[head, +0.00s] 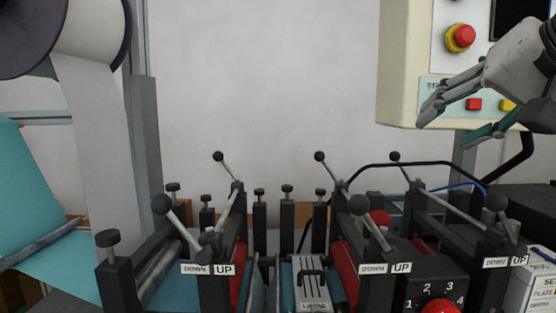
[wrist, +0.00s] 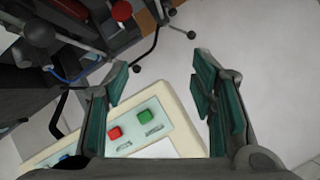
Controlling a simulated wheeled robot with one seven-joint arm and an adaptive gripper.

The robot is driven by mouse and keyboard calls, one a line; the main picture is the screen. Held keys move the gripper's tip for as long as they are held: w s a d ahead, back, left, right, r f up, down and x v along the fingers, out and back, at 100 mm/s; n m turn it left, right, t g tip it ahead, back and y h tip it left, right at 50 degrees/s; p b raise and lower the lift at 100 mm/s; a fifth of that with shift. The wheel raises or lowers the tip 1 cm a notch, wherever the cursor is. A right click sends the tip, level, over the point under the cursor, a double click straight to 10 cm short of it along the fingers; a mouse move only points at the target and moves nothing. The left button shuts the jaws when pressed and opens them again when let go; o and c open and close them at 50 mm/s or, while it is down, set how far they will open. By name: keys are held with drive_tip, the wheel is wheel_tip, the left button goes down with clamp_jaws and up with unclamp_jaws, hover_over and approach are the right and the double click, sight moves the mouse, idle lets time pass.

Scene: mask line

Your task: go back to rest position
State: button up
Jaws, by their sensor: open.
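My gripper (head: 450,127) is at the upper right of the head view, in front of the cream control box (head: 403,70). Its grey and teal fingers point left and are apart, with nothing between them. In the wrist view my gripper (wrist: 160,80) is also open and empty, with its two teal pads well apart. The control box (wrist: 187,130) lies below and between the fingers there, with a red button (wrist: 115,132) and a green button (wrist: 145,115). Part of the box's front is hidden behind my gripper in the head view.
Below stands a machine with several black-knobbed levers (head: 372,222), DOWN/UP labels and a red numbered dial (head: 440,306). A large roll (head: 90,30) with a white web hangs at left. A red emergency stop (head: 464,36) is on the box. Open space lies before the wall (head: 260,90).

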drive_tip(key=s+a+f+n+g+h+p, duration=0.1)
drive_tip(key=s+a+f+n+g, duration=0.1)
drive_tip(key=s+f, duration=0.6)
drive_tip(key=s+a+f+n+g+h+p, duration=0.1)
drive_tip(key=s+a+f+n+g, duration=0.1)
drive_tip(key=s+f+g, duration=0.3)
drive_tip(key=s+f+n, duration=0.1)
drive_tip(key=s+f, duration=0.3)
drive_tip(key=f, duration=0.7)
drive_tip(key=shift+s+a+f, duration=0.25)
drive_tip(key=shift+a+f, duration=0.1)
drive_tip(key=shift+f, duration=0.05)
